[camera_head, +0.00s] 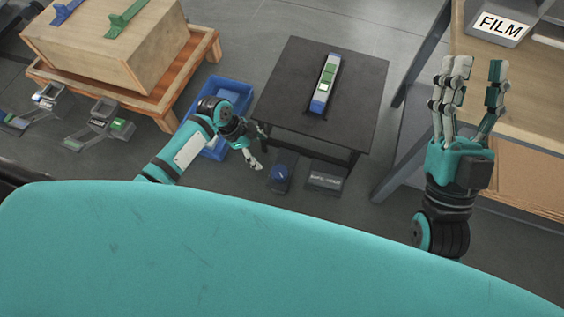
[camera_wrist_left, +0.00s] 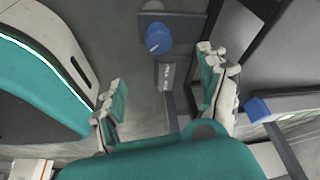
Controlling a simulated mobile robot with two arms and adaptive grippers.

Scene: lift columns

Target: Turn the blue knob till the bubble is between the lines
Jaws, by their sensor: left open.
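The blue knob (camera_head: 280,173) sits on a dark block below the front edge of a dark table. In the left wrist view the knob (camera_wrist_left: 158,38) is beyond my fingertips, roughly midway between the fingers and apart from them. The level (camera_head: 326,85), with blue ends and green sections, lies on the dark table. A bright window shows near its middle, but the bubble and lines are too small to make out. My left gripper (camera_head: 257,147) is open and empty, to the upper left of the knob. My right gripper (camera_head: 472,92) is raised at the right with fingers apart, holding nothing.
The dark table (camera_head: 365,75) stands close beyond my left gripper. A labelled plate (camera_head: 324,178) is right of the knob. A blue crate (camera_head: 218,95) is behind my left arm. A wooden bench with a FILM sign (camera_head: 502,25) is at the right, and a wooden box (camera_head: 110,45) at the left.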

